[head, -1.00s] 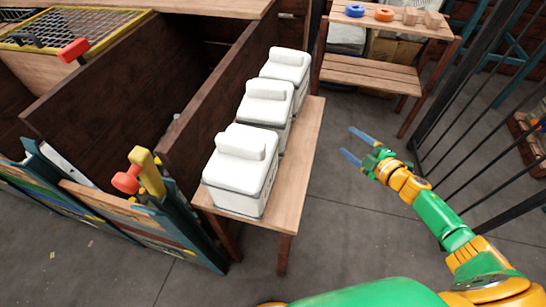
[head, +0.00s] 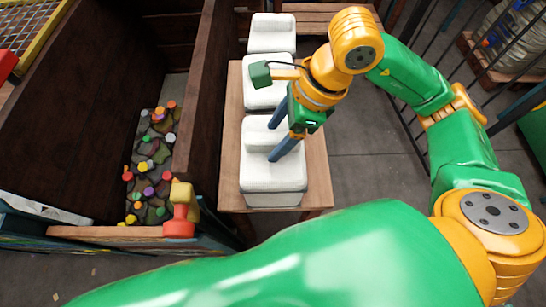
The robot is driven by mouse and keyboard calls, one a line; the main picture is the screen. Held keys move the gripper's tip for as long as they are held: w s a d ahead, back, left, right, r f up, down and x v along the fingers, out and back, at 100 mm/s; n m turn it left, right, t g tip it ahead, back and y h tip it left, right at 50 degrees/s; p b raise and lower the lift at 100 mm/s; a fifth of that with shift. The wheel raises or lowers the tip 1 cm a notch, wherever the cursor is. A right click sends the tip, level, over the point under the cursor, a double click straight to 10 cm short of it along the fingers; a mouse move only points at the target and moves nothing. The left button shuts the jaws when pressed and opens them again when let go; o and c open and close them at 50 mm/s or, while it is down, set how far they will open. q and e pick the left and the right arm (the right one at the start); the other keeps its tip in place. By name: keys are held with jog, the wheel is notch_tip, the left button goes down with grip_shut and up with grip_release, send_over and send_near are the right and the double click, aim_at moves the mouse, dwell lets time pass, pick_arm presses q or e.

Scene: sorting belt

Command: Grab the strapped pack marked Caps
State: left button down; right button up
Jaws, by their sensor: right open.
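Three white packs with raised tops stand in a row on a narrow wooden bench (head: 229,120): a near pack (head: 272,182), a middle pack (head: 258,97) and a far pack (head: 270,40). No Caps marking is readable on any of them, so I cannot tell which one is named. My right gripper (head: 271,143) is open over the near pack, its two blue fingers pointing down and left on either side of the raised top. I cannot tell whether the fingers touch it. My right wrist partly covers the middle pack. My left gripper is out of view.
A deep dark wooden bin (head: 195,95) stands left of the bench, with colourful small pieces (head: 150,165) inside. A yellow and red handle (head: 181,208) sits at its front edge. A black barred fence (head: 440,35) stands at the right. Grey floor (head: 365,165) is clear right of the bench.

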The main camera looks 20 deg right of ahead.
jog(key=shift+w+a+f, duration=0.15)
jog(key=shift+a+f, duration=0.25)
jog(key=shift+f, duration=0.2)
jog(key=shift+w+f, duration=0.25)
jog(key=shift+w, duration=0.05)
jog(key=shift+d, duration=0.1)
jog(key=shift+s, duration=0.2)
jog(key=shift+c, duration=0.2)
jog(key=shift+w, duration=0.1)
grip_shut()
dwell(0.4)
